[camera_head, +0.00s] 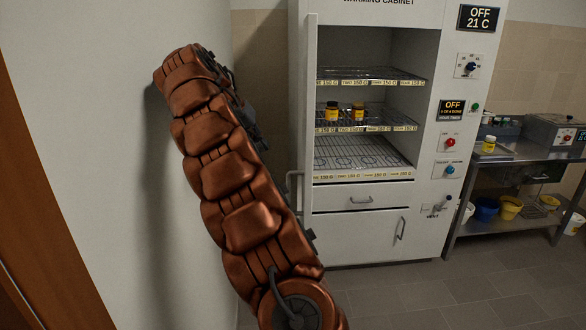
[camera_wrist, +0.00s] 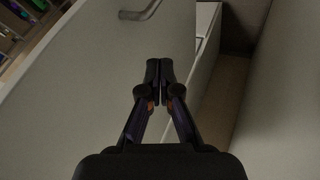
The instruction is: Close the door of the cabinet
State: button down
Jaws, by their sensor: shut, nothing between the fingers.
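The warming cabinet (camera_head: 430,120) is white, and its upper door (camera_head: 311,110) stands open, seen nearly edge-on at the left of the opening. The door's handle (camera_head: 294,185) is on its left side, partly hidden by my arm. In the wrist view the door (camera_wrist: 100,75) fills the left as a pale slanted panel, with the bent metal handle (camera_wrist: 140,10) at the top. My gripper (camera_wrist: 159,70) is shut and empty, its tips in front of the door panel below the handle. I cannot tell whether they touch it. In the head view my gripper is not distinguishable.
Inside are wire shelves (camera_head: 370,75) with two small orange jars (camera_head: 345,113). Below are a drawer (camera_head: 360,197) and a lower door (camera_head: 350,235). A pale wall (camera_head: 100,130) stands close at left. A steel table (camera_head: 530,155) stands at right. Floor at front right is clear.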

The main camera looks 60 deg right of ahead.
jog(key=s+d+f+p, duration=0.3)
jog(key=s+d+f, duration=0.2)
jog(key=d+f, duration=0.3)
jog(key=shift+d+f, duration=0.2)
jog(key=shift+d, duration=0.45)
jog(key=shift+s, duration=0.2)
dwell(0.4)
